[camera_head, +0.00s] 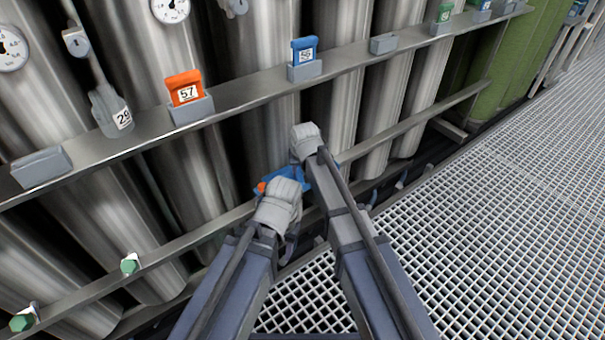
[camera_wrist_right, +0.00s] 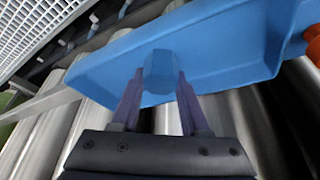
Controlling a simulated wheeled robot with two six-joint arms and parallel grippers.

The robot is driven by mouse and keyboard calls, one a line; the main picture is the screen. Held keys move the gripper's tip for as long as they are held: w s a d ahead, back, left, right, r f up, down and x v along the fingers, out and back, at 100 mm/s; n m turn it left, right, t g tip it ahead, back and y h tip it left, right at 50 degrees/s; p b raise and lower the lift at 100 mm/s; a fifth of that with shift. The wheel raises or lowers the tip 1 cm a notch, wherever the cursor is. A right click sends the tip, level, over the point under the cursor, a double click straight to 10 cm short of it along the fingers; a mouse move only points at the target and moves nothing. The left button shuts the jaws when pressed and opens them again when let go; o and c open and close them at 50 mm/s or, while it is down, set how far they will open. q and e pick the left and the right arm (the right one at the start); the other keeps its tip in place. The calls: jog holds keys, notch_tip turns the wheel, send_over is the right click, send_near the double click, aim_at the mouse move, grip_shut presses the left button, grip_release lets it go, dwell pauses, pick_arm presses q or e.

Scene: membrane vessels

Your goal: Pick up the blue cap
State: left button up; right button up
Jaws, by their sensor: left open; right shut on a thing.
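The blue cap (camera_wrist_right: 160,70) is a small six-sided piece in the right wrist view. My right gripper (camera_wrist_right: 160,78) is shut on it, with one finger on each side. Directly behind it is a larger blue tray-like piece (camera_wrist_right: 105,68); I cannot tell whether the cap touches it. In the head view this blue piece (camera_head: 291,173) shows between my two wrists, in front of the lower rail. My left gripper (camera_head: 279,197) is beside it, open, its fingertips hidden from view. My right wrist hides the cap in the head view.
An orange knob (camera_wrist_right: 313,45) is at the tray's right end. Steel vessels stand behind a shelf rail (camera_head: 240,90) holding an orange tag "57" (camera_head: 184,88) and a blue tag (camera_head: 304,51). Green caps (camera_head: 130,265) sit on the lower rail. Grating floor (camera_head: 480,220) is clear at right.

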grip_shut()
jog(key=shift+s+d+r+p, duration=0.1)
jog(key=shift+s+r+p, duration=0.05)
jog(key=shift+r+p, duration=0.35)
notch_tip(320, 180, up, 6)
jog(key=p, duration=0.6)
jog(key=shift+r, duration=0.25)
jog(key=s+d, duration=1.1)
jog(key=s, duration=0.5)
jog(key=shift+d+f, duration=0.25)
jog(key=shift+d, duration=0.05)
jog(key=shift+a, duration=0.1)
